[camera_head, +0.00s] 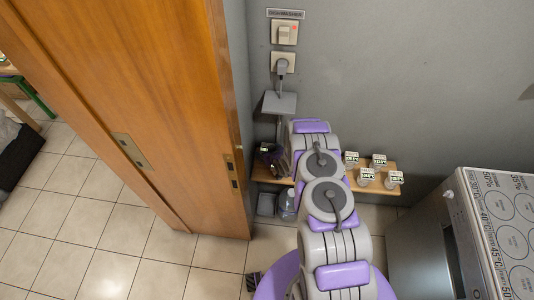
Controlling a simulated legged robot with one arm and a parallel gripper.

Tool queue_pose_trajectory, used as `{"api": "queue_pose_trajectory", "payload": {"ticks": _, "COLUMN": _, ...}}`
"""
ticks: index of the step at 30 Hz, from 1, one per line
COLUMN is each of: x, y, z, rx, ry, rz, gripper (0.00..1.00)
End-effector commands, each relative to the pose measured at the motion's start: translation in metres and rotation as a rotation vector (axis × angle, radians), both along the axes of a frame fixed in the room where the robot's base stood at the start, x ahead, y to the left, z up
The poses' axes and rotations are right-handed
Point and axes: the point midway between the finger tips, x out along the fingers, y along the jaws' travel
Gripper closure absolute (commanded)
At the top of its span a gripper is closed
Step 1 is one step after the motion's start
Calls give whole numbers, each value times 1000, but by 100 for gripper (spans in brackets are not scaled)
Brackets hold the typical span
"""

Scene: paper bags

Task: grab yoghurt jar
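Several small white jars with dark-marked labels, which look like the yoghurt jars, stand on a low wooden shelf (337,185) against the grey wall. The front jars are one at the right (394,179) and one left of it (366,176). Behind them stand another jar (378,161) and a leftmost jar (351,159) close beside my arm. My purple and grey arm reaches from the bottom of the picture up over the shelf, left of the jars. My gripper does not show, so whether it is open or shut is hidden.
A wooden door (140,100) stands at the left. A grey appliance with a printed top (507,225) is at the right. A dark object (269,155) sits on the shelf's left end, with a clear bottle (287,205) below. A switch and socket (284,62) are on the wall.

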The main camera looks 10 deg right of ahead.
Motion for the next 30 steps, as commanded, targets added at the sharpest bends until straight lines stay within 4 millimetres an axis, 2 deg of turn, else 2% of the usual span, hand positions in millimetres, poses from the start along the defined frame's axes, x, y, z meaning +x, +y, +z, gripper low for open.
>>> {"api": "queue_pose_trajectory", "payload": {"ticks": 2, "x": -2, "y": 0, "z": -2, "rx": 1, "ry": 5, "rz": 1, "gripper": 10}}
{"api": "queue_pose_trajectory", "payload": {"ticks": 15, "x": -3, "y": -2, "z": -4, "rx": 1, "ry": 10, "rz": 0, "gripper": 52}}
{"api": "queue_pose_trajectory", "payload": {"ticks": 24, "x": -4, "y": -2, "z": -3, "rx": 1, "ry": 12, "rz": -2, "gripper": 53}}
{"api": "queue_pose_trajectory", "payload": {"ticks": 30, "x": -6, "y": -4, "z": 10, "rx": 0, "ry": 8, "rz": -2, "gripper": 53}}
